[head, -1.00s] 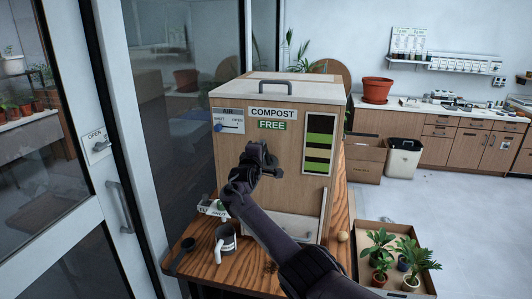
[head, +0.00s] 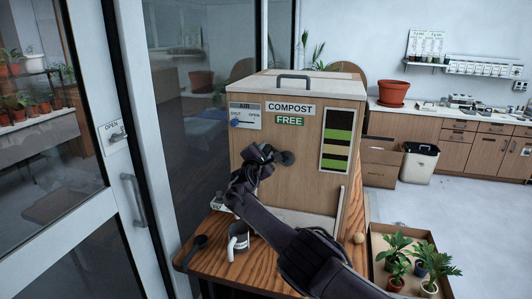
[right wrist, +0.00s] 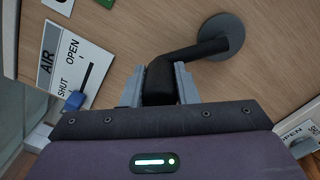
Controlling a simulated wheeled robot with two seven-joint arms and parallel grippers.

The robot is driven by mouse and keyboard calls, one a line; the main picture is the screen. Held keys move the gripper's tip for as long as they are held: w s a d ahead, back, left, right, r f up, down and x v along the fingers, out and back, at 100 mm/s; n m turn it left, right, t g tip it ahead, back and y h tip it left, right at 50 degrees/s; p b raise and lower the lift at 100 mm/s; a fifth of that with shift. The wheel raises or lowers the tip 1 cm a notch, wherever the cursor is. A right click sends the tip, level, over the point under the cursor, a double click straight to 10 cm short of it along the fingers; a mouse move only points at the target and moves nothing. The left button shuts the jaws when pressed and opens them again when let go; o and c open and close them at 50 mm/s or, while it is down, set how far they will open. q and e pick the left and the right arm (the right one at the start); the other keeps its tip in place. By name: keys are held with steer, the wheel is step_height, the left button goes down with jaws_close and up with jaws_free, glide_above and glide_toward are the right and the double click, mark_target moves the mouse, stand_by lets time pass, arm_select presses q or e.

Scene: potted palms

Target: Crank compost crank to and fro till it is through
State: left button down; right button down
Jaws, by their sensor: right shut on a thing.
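The wooden compost box (head: 310,185) stands on a wood table, marked COMPOST and FREE. The dark crank's round hub (head: 286,158) shows on its front, just right of my right gripper (head: 258,160). In the right wrist view, the crank (right wrist: 205,49) bends from its hub to a black grip (right wrist: 160,82). My right gripper (right wrist: 160,88) is shut around that grip. A blue AIR slider (head: 235,122) sits at the SHUT end; it also shows in the right wrist view (right wrist: 75,101). My left gripper is not in view.
A mug (head: 238,241) and a black scoop (head: 194,246) lie on the table (head: 210,270) below my right arm. Potted palms (head: 420,260) stand in a box on the floor at right. A glass door (head: 125,150) is at left.

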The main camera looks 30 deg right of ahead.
steer(key=shift+w+a, duration=0.1)
stand_by(0.4)
steer(key=c, duration=1.4)
jaws_free()
steer(key=shift+o, duration=1.4)
steer(key=shift+w+f, duration=0.1)
steer(key=shift+f, duration=0.05)
steer(key=shift+s+a+p, duration=0.3)
steer(key=shift+p, duration=0.15)
steer(key=shift+p+v, duration=0.6)
steer(key=shift+v, duration=0.3)
steer(key=shift+b+v, duration=0.3)
steer(key=shift+v, duration=2.25)
